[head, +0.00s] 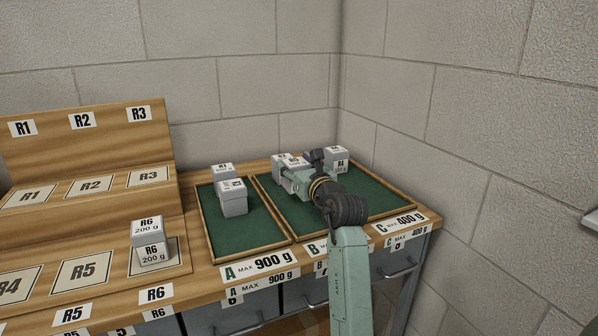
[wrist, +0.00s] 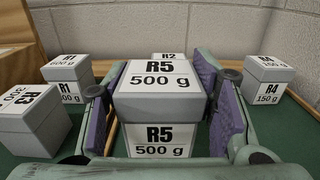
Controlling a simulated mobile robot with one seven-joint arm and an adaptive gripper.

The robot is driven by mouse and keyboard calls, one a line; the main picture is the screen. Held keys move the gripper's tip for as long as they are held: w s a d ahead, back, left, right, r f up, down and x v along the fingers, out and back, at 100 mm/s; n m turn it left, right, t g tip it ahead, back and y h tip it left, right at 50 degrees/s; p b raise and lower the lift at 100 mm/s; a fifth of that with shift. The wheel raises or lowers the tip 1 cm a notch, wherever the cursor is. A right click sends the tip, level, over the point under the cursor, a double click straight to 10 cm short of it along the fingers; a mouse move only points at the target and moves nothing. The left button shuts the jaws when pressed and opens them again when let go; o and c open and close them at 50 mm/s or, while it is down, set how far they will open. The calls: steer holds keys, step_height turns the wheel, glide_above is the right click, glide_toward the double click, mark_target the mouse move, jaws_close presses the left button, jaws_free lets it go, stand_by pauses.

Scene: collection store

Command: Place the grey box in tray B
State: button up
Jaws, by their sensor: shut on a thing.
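My gripper (head: 300,180) is over the green middle area behind the B label (head: 316,249). In the wrist view my gripper (wrist: 165,110) is shut on a grey box marked R5 500 g (wrist: 158,105), its pads on both sides. The same box (head: 294,161) is partly hidden by my gripper in the head view. I cannot tell whether it touches the tray floor. Tray B (head: 283,222) is green with a wooden rim; my arm covers much of it and any divider toward tray C (head: 385,206).
Tray A (head: 268,247) holds R1 (head: 222,169) and R3 (head: 235,204). Box R2 (head: 279,158) is behind the held box. Box R4 (head: 338,155) stands at the back right. Box R6 (head: 151,243) sits on the wooden rack (head: 95,228) at left. Block walls close the back and right.

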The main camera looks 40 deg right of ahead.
steer(key=shift+w+d, duration=0.65)
steer(key=shift+d, duration=0.3)
steer(key=shift+f+p, duration=0.5)
steer(key=shift+f, duration=1.3)
steer(key=shift+f, duration=0.1)
steer(key=o, duration=1.4)
steer(key=shift+f, duration=0.1)
